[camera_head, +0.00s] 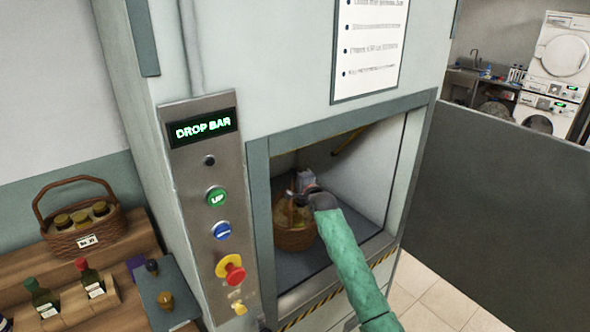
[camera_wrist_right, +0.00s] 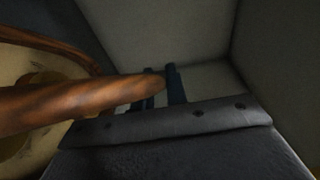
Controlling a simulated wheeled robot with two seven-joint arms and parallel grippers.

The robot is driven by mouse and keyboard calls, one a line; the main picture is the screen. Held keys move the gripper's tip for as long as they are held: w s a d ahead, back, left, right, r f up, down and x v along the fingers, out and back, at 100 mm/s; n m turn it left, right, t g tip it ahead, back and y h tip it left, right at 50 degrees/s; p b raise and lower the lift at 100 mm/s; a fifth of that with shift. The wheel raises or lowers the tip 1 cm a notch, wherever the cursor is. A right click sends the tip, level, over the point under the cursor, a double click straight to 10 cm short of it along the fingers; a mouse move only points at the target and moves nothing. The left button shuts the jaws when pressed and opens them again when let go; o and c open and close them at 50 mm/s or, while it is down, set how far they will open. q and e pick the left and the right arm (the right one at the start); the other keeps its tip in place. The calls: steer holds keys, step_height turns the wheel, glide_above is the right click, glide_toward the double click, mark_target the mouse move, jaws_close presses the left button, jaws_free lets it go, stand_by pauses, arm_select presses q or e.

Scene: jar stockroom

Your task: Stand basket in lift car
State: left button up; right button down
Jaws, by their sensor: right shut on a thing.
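A brown wicker basket (camera_head: 296,240) with yellowish contents is inside the lift car (camera_head: 258,290), low in the opening. My right gripper (camera_head: 303,188) reaches into the car with its green-sleeved arm and is at the basket's handle. In the right wrist view the handle (camera_wrist_right: 80,103) runs between the dark fingers (camera_wrist_right: 160,88), which are shut on it. My arm and gripper hide part of the basket. I cannot tell whether its base touches the car floor. My left gripper is not in view.
A steel panel left of the opening shows "DROP BAR" (camera_head: 203,128), with a green UP button (camera_head: 216,196) and a red knob (camera_head: 231,269). A second basket (camera_head: 85,235) and bottles stand on the wooden shelf.

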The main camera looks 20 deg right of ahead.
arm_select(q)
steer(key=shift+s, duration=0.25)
arm_select(e)
steer(key=shift+f, duration=0.1)
steer(key=c, duration=1.8)
jaws_free()
steer(key=shift+f, duration=0.15)
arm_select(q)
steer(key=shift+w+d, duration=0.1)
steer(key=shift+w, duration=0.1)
arm_select(e)
steer(key=o, duration=0.4)
steer(key=shift+s, duration=0.1)
